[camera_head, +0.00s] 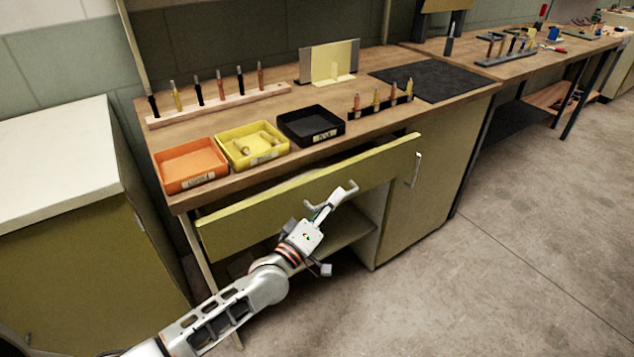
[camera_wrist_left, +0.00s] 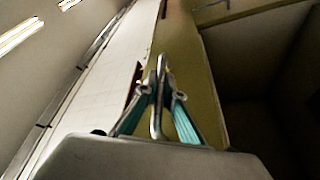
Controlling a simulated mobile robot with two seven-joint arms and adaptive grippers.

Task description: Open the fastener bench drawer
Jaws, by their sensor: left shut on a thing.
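The fastener bench drawer shows as a wide olive-yellow front panel (camera_head: 265,217) under the wooden bench top. The panel stands out from the bench, with a dark gap behind its top edge, so the drawer is partly open. My left gripper (camera_head: 331,200) is at the middle of the panel. In the left wrist view the gripper fingers (camera_wrist_left: 156,92) are closed on the drawer's thin metal handle (camera_wrist_left: 156,122), beside the olive panel (camera_wrist_left: 190,70). My right gripper is in neither view.
On the bench top (camera_head: 225,112) stand an orange bin (camera_head: 190,178), a yellow bin (camera_head: 225,138), a black bin (camera_head: 311,139) and tool racks. A cupboard door with a handle (camera_head: 417,170) is right of the drawer. The floor (camera_head: 450,290) in front is clear.

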